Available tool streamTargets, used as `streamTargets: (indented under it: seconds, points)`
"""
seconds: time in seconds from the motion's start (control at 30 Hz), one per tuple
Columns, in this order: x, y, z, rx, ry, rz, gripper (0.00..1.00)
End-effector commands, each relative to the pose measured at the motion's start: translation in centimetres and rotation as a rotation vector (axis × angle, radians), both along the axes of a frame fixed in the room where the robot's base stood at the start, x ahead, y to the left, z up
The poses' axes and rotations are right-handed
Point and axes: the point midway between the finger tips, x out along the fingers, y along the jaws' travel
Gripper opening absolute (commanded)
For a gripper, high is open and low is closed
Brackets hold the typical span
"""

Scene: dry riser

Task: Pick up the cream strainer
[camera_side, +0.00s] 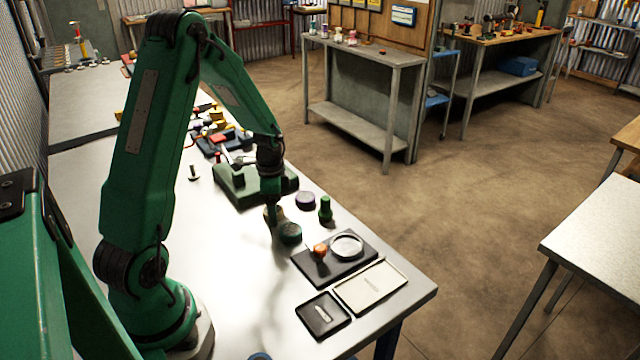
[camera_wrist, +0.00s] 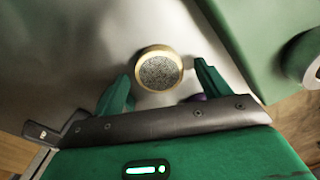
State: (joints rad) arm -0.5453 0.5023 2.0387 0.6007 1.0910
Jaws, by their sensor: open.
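The cream strainer (camera_wrist: 160,71) is a round piece with a cream-gold rim and a speckled grey mesh face. In the wrist view it lies between and slightly beyond my two green fingertips. My gripper (camera_wrist: 163,73) is open, with a gap on both sides of the strainer. In the side view my gripper (camera_side: 273,203) points down at the table, and a small tan part of the strainer (camera_side: 267,214) shows beside the fingers. The rest of it is hidden there. I cannot tell how high the fingertips are above the table.
A dark green round piece (camera_side: 290,234), a purple round piece (camera_side: 306,201) and a green knobbed piece (camera_side: 325,211) stand close by. A green block (camera_side: 234,193) lies behind. A dark board (camera_side: 310,272), a cream tray (camera_side: 349,303) and a black tray (camera_side: 311,321) are in front.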

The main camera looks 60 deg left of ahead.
Motion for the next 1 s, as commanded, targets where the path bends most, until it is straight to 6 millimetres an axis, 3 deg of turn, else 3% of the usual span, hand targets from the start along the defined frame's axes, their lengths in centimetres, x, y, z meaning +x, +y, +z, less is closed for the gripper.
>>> streamTargets:
  seconds: [0.3, 0.57, 1.0]
  points:
    - [0.00, 0.00, 0.04, 0.000, 0.000, 0.000, 0.76]
    - [0.00, 0.00, 0.05, 0.000, 0.000, 0.000, 0.27]
    - [0.05, 0.03, 0.56, 0.001, -0.002, 0.000, 0.26]
